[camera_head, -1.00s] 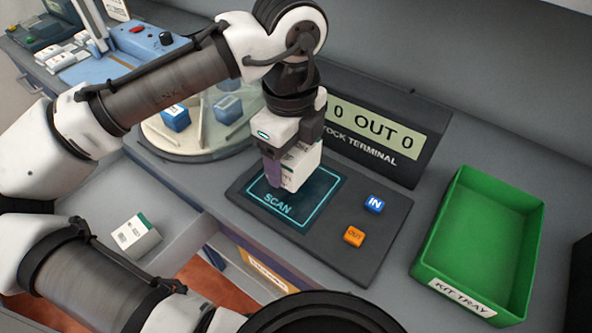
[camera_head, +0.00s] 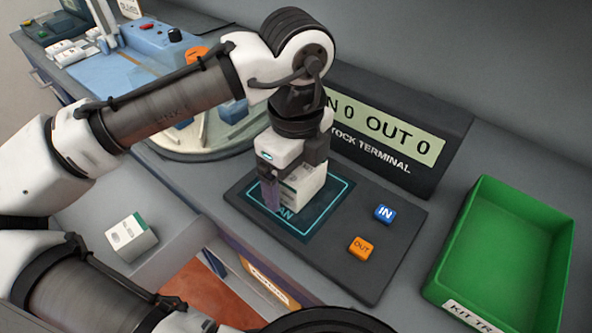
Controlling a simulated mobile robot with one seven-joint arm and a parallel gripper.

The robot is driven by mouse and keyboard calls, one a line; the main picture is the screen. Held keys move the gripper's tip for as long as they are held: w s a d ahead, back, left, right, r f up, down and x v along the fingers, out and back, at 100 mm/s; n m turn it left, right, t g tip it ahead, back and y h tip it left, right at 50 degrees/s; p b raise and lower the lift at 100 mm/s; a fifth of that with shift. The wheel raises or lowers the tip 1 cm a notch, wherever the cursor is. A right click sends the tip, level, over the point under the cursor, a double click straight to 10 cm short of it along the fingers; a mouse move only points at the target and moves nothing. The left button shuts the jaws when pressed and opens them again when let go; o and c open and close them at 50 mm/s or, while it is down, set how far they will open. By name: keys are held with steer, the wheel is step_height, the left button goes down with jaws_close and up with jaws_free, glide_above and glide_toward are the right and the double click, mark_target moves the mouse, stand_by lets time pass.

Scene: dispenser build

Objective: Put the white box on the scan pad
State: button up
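The white box (camera_head: 304,187) is in my gripper (camera_head: 288,189), just over or on the scan pad (camera_head: 334,192). One purple finger shows against the box's left side; the other finger is hidden. The box looks upright. I cannot tell whether its bottom touches the pad. The pad is a dark square with a glowing cyan outline, and the finger and box cover part of its SCAN lettering. A second white box (camera_head: 131,238) with a green band lies at the lower left, apart from my gripper.
The blue IN button (camera_head: 385,213) and orange OUT button (camera_head: 361,248) are right of the pad. The stock terminal (camera_head: 400,135) stands behind, its display showing zero for OUT. A green kit tray (camera_head: 505,240) is at the right. A round turntable (camera_head: 190,150) is behind left.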

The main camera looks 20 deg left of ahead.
step_height(320, 180, up, 12)
steer(key=shift+r+p, duration=0.15)
steer(key=shift+p, duration=0.25)
stand_by(0.4)
